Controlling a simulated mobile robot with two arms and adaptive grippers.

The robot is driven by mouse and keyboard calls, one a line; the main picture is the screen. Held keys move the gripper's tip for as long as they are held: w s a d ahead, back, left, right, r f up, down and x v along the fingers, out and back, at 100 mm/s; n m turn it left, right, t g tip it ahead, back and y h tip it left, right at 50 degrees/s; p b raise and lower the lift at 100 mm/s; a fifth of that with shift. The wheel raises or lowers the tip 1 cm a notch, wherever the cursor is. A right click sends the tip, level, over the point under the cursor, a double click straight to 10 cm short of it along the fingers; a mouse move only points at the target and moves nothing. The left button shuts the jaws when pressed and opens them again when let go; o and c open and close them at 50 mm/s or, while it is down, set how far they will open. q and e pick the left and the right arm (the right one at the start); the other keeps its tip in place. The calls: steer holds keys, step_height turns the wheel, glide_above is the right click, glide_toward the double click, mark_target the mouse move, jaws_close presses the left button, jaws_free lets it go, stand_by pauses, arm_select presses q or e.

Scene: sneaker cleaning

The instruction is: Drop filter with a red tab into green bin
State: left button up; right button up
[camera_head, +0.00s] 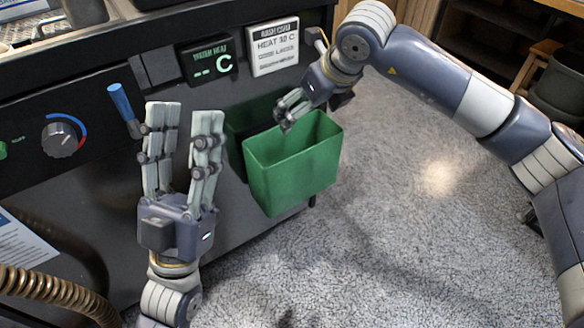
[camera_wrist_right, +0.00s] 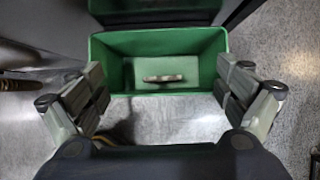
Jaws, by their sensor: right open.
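The green bin (camera_head: 290,172) hangs on the front of the dark machine, its top open. In the right wrist view the bin (camera_wrist_right: 210,62) lies straight below my right gripper (camera_wrist_right: 165,82), whose fingers are spread wide and empty. A small pale flat piece (camera_wrist_right: 162,78) lies inside the bin; it may be the filter, but no red tab shows on it. In the head view my right gripper (camera_head: 289,108) is at the bin's back rim. My left gripper (camera_head: 185,125) points up, left of the bin, with its fingers apart and nothing between them.
The machine front carries a knob (camera_head: 62,138), a blue-handled lever (camera_head: 121,101), a lit display (camera_head: 208,60) and a white sign (camera_head: 273,46). A ribbed hose (camera_head: 50,288) runs at lower left. The grey speckled floor (camera_head: 400,240) is clear right of the bin.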

steer(key=v, duration=0.7)
steer(key=shift+s+d+r, duration=0.15)
steer(key=shift+r, duration=0.2)
